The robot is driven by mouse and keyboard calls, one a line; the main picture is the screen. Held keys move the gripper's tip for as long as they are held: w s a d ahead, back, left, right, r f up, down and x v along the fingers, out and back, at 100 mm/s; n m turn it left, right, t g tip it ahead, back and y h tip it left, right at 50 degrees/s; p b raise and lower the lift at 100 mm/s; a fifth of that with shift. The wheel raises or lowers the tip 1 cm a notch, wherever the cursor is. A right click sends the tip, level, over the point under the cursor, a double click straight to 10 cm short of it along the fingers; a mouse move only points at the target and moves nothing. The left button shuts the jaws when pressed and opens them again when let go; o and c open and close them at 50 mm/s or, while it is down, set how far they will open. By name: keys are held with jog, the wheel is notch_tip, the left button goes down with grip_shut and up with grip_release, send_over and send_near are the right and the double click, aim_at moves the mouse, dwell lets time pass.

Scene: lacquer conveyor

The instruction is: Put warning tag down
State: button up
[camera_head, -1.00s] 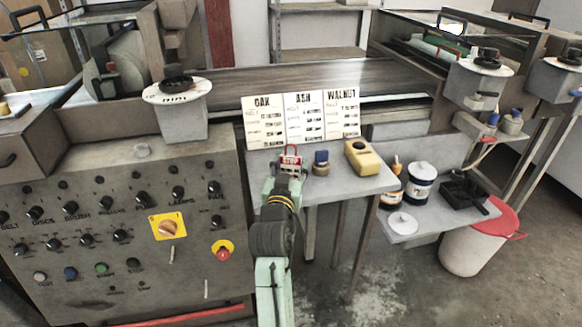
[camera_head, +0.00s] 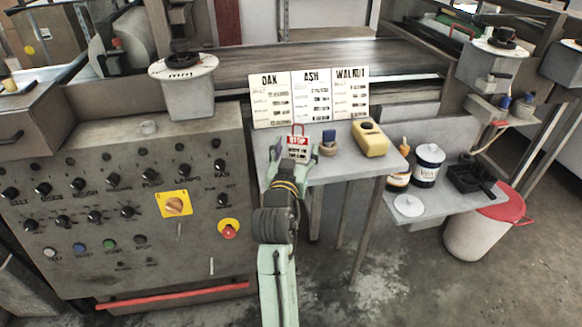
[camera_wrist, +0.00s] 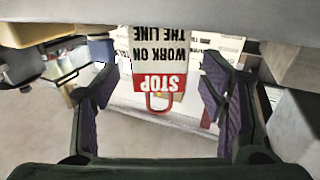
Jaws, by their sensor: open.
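The warning tag (camera_head: 298,147) is a red and white plate marked STOP with a red loop on top. It stands about upright at the near part of the small grey table (camera_head: 345,167), in front of the sign cards. In the wrist view the tag (camera_wrist: 160,70) appears upside down, its lower end meeting the grey surface along the top of the picture. My gripper (camera_head: 294,153) is open, with one finger on each side of the tag. In the wrist view gaps show between the tag and both fingers of my gripper (camera_wrist: 157,85).
White OAK, ASH and WALNUT cards (camera_head: 311,97) stand behind the tag. A small blue-topped bottle (camera_head: 328,146) and a yellow container (camera_head: 370,140) are close on its right. The control panel (camera_head: 130,215) is left. A lower shelf holds cans and a black tray (camera_head: 473,180).

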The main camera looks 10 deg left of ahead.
jog(key=s+b, duration=0.1)
jog(key=s, duration=0.8)
jog(key=shift+s+a, duration=0.35)
jog(key=shift+s, duration=0.05)
